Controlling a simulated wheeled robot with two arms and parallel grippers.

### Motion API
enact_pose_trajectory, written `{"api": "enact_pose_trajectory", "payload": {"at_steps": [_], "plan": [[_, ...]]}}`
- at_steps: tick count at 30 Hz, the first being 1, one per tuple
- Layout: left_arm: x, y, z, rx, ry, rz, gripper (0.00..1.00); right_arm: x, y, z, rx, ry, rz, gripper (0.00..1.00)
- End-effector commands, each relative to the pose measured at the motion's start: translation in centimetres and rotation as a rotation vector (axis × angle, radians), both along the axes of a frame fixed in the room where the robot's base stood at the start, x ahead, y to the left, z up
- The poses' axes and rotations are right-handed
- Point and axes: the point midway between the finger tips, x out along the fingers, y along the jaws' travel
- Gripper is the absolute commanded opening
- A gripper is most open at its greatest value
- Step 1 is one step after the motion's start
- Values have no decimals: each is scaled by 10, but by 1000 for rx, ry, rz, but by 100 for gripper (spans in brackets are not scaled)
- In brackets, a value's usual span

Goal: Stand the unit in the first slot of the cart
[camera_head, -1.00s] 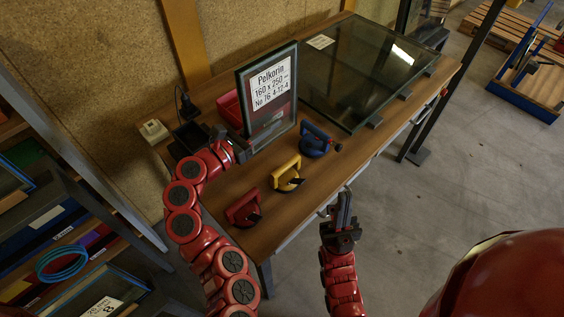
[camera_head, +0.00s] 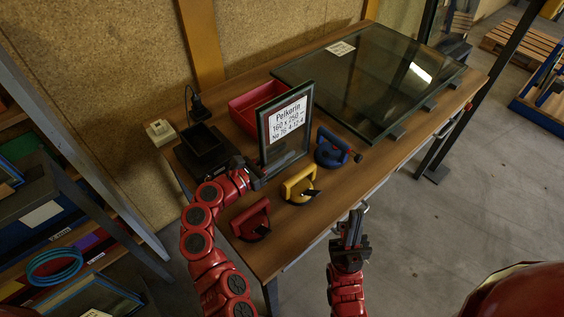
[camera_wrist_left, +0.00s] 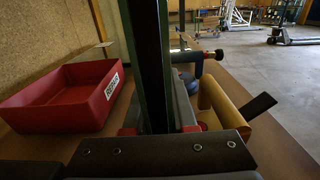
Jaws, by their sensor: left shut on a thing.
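The unit, a small dark-framed glass pane with a white label (camera_head: 289,116), stands upright over the left part of the workbench (camera_head: 231,216). My left gripper (camera_head: 257,178) is shut on its lower left edge. I cannot tell whether its bottom touches the bench. In the left wrist view the unit's frame (camera_wrist_left: 150,60) rises edge-on from the jaws. My right gripper (camera_head: 354,226) is empty in front of the bench, its fingers close together. A blue frame on the floor (camera_head: 527,108), cut by the right edge, may be the cart; no slots can be made out.
Red (camera_head: 250,221), yellow (camera_head: 299,186) and blue (camera_head: 331,149) suction cups stand near the bench front. A red bin (camera_head: 243,107) and black box (camera_head: 203,143) are behind. A large glass pane (camera_head: 375,85) covers the right part. A shelf rack (camera_head: 75,185) is at left.

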Motion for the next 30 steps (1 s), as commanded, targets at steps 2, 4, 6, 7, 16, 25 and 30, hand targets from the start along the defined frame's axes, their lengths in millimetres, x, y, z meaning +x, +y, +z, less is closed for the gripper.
{"api": "enact_pose_trajectory", "payload": {"at_steps": [2, 4, 6, 7, 16, 25, 30], "plan": [[0, 1, -12, -1, 0, 2, 0, 0, 0, -2, 0, 0, 0, 0], [0, 0, -22, -2, 0, 0, 0, 0, 0, -3, 0, 0, 0, 0], [0, 0, -29, -1, 0, -1, 0, 0, 0, -4, 0, 0, 0, 0], [0, 0, -30, -2, 0, -1, 0, 0, 0, -4, 0, 0, 0, 0], [0, 1, -32, -2, -2, 1, 0, 0, 0, -4, 0, 0, 0, 0], [0, 1, -36, 1, 0, 1, 55, 0, 0, -5, 0, 0, 0, 0], [0, 0, -36, 2, 1, 1, 55, 0, 0, -5, 0, 0, 0, 0]]}}
